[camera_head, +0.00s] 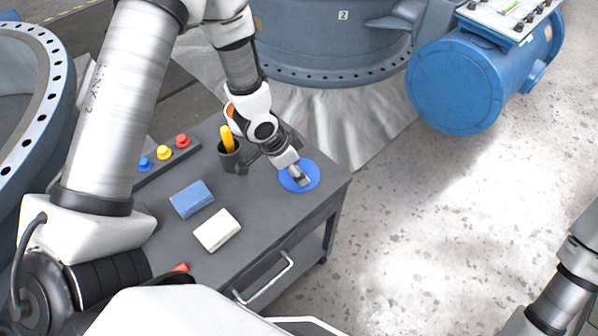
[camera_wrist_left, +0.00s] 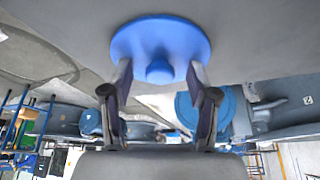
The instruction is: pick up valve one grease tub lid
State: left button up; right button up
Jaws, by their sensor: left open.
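The blue round lid (camera_head: 314,180) lies flat on the grey cart top near its right corner. In the left wrist view the lid (camera_wrist_left: 160,33) fills the upper middle, with a small round knob (camera_wrist_left: 160,71) at its centre. My left gripper (camera_head: 300,174) is over the lid and hides part of it. In the left wrist view its open fingers (camera_wrist_left: 159,75) stand on either side of the knob, with a visible gap to it. Whether the fingertips touch the lid is unclear. My right gripper is out of view.
Left of the lid on the cart (camera_head: 262,215) are a black cup (camera_head: 230,161) with a yellow-handled item, a blue block (camera_head: 191,199), a white block (camera_head: 217,230) and a button box (camera_head: 165,160). A large blue valve body (camera_head: 325,40) stands behind.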

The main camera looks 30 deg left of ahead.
pick_arm(q)
jog(key=c, duration=0.9)
jog(key=shift+c, duration=0.2)
